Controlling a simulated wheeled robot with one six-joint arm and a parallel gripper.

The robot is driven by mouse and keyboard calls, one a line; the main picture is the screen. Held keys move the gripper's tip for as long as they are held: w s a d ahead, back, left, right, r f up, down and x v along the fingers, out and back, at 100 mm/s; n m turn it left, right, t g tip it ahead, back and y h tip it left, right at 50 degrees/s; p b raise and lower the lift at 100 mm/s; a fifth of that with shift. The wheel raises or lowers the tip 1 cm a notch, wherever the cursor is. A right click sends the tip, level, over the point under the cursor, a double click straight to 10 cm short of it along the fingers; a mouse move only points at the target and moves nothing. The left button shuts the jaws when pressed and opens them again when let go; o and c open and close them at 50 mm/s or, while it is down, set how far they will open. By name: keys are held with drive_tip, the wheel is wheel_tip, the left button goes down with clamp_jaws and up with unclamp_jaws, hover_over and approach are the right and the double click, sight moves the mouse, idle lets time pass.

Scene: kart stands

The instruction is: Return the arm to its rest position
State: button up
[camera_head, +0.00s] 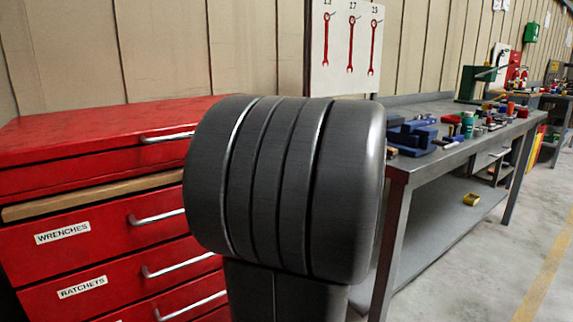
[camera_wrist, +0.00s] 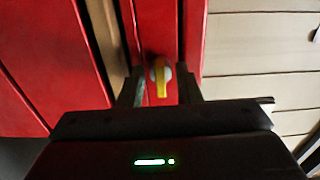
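My gripper (camera_wrist: 160,88) shows in the wrist view, with two dark fingers spread apart. Between them, and apart from both, is a small yellow piece (camera_wrist: 162,85) on a round grey fitting on the red surface. Whether the fingers touch that surface I cannot tell. In the head view a large dark grey ribbed cylinder on a post, which looks like part of my own arm, fills the middle. My gripper does not show in that view.
A red tool chest (camera_head: 90,190) with drawers labelled WRENCHES and RATCHETS stands at the left. A metal workbench (camera_head: 399,172) with several tools and bottles stands at the right. A white panel with red wrenches (camera_head: 351,45) is behind. The floor (camera_head: 480,270) at lower right is clear.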

drive_tip(key=shift+d, duration=0.1)
drive_tip(key=p+v, duration=0.2)
drive_tip(key=v, duration=1.2)
drive_tip(key=w+a+m+p, duration=0.8)
drive_tip(key=w+m+p, duration=0.3)
drive_tip(key=m+p, duration=0.6)
drive_tip(key=p, duration=0.6)
drive_tip(key=shift+w+r+p, duration=0.25)
drive_tip(key=shift+r+p, duration=0.1)
drive_tip(key=shift+p, duration=0.05)
idle(0.6)
drive_tip(key=shift+f, duration=0.1)
